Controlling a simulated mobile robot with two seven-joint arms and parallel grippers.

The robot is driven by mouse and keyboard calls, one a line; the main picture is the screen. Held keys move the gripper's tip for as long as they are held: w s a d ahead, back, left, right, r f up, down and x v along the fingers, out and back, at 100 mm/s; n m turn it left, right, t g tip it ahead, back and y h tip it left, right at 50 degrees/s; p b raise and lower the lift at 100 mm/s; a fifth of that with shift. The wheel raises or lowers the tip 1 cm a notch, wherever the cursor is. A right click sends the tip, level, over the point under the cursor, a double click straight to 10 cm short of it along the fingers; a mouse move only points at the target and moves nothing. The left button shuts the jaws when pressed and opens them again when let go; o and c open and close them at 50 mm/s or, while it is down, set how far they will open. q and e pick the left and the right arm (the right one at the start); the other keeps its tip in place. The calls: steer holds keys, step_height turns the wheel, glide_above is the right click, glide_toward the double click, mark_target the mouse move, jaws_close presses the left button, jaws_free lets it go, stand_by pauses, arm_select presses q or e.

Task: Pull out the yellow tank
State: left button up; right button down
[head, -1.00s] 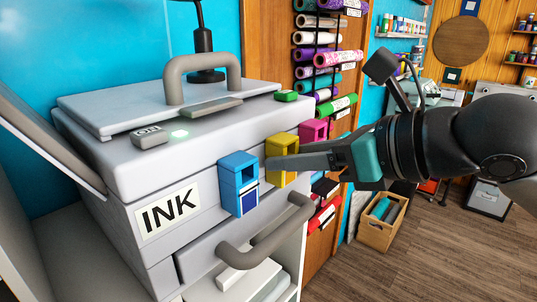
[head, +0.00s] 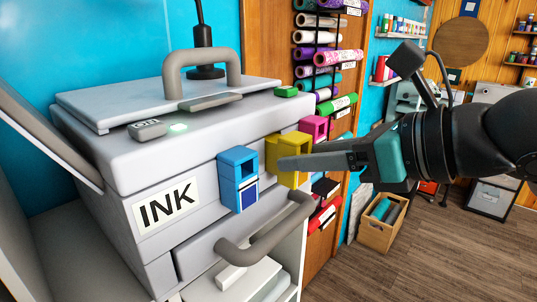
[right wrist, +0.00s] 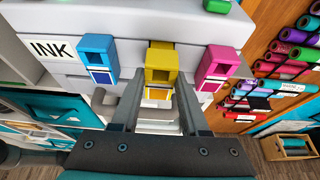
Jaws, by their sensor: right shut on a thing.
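The yellow tank (head: 296,142) sits in the front of the grey printer marked INK, between the blue tank (head: 239,170) and the pink tank (head: 314,127). It sticks out from the printer's face farther than the blue one. In the right wrist view the yellow tank (right wrist: 162,60) shows a yellow stem reaching back into the printer. My right gripper (head: 284,163) is shut on the yellow tank, with a finger along its side; in the right wrist view both fingers (right wrist: 156,88) flank its lower part. My left gripper is not in view.
A curved grey drawer handle (head: 268,240) juts out below the tanks. The printer's lid handle (head: 203,66) is above. Racks of vinyl rolls (head: 338,57) stand behind to the right, and a wooden crate (head: 378,236) is on the floor. Open floor lies at the lower right.

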steer(key=s+d+b, duration=0.4)
steer(key=d, duration=0.2)
steer(key=shift+s, duration=0.25)
stand_by(0.8)
